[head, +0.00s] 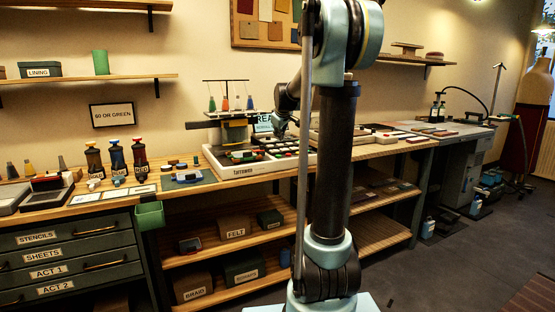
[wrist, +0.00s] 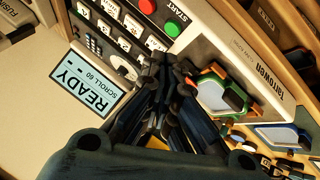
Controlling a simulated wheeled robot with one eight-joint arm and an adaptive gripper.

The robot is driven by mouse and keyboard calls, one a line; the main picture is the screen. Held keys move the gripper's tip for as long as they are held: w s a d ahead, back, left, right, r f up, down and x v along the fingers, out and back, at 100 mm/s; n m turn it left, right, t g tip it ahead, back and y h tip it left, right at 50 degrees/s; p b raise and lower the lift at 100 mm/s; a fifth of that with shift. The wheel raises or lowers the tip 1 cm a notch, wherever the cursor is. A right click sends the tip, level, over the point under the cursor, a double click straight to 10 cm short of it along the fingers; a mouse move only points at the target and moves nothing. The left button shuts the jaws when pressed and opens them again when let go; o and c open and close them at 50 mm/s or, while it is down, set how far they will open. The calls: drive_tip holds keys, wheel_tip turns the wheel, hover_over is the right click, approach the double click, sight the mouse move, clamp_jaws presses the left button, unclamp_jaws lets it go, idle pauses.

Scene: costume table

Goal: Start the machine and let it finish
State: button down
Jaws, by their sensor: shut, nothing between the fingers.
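The machine (head: 238,173), marked Tarrowen, stands on the wooden bench; its light casing also fills much of the wrist view (wrist: 232,52). Its display (wrist: 86,84) reads "READY" and "SCROLL 60". A green button (wrist: 172,29) sits beside the label START, with a red button (wrist: 147,6) next to it. A keypad of pale labelled keys (wrist: 108,27) lies between display and buttons. My gripper (wrist: 168,66) is shut and empty, its fingertips near the panel, a little short of the green button in the picture. In the head view, my gripper (head: 280,127) is over the machine, partly behind my arm.
Framed pieces in orange and green (wrist: 216,92) lie by the machine's front edge. Ink bottles (head: 118,158) and a blue item (head: 188,177) stand left on the bench.

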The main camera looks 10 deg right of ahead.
drive_tip(key=w+n, duration=0.1)
drive_tip(key=w, duration=0.6)
drive_tip(key=shift+a+r+t, duration=0.15)
drive_tip(key=shift+r+t, duration=0.25)
drive_tip(key=shift+w, duration=0.1)
drive_tip(key=shift+f, duration=4.4)
drive_tip(key=shift+f, duration=0.7)
drive_tip(key=shift+r, duration=3.35)
